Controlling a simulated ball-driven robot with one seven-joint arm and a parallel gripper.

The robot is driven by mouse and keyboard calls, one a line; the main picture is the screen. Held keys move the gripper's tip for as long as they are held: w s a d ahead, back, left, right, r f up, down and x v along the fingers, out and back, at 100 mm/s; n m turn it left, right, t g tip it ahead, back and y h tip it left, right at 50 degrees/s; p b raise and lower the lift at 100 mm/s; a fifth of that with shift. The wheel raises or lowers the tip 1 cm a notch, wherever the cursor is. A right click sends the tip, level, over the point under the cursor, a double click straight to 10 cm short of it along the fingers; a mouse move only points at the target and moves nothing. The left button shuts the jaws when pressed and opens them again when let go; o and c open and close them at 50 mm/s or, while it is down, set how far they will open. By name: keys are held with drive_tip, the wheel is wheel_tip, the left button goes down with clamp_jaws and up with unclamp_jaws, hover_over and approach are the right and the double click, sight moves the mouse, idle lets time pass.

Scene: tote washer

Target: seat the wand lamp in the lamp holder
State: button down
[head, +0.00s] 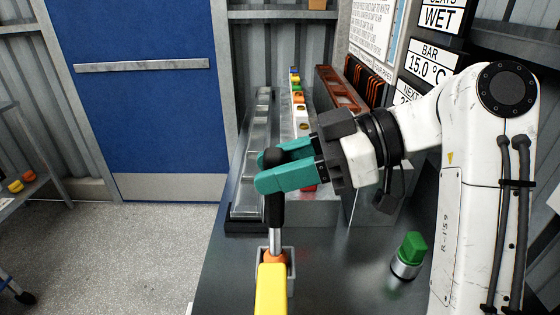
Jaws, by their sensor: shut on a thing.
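My gripper (268,170) has teal fingers and is shut on the upper, dark part of the wand lamp (276,208). The lamp stands about upright, with a black rounded top above the fingers and a thin grey shaft below.
A green-topped knob (410,252) stands on the dark bench (345,285) to the right. Behind the gripper are a clear-sided long tray (250,160), a row of coloured items (297,95) and a rust-brown rack (340,90). A blue door (135,120) is at left.

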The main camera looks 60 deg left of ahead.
drive_tip(key=shift+f, duration=0.75)
idle(0.3)
drive_tip(key=shift+c, duration=0.4)
unclamp_jaws()
idle(0.6)
drive_tip(key=w+d+p, duration=0.1)
drive_tip(key=w+d, duration=0.3)
drive_tip(key=w, duration=0.4)
idle(1.0)
idle(0.6)
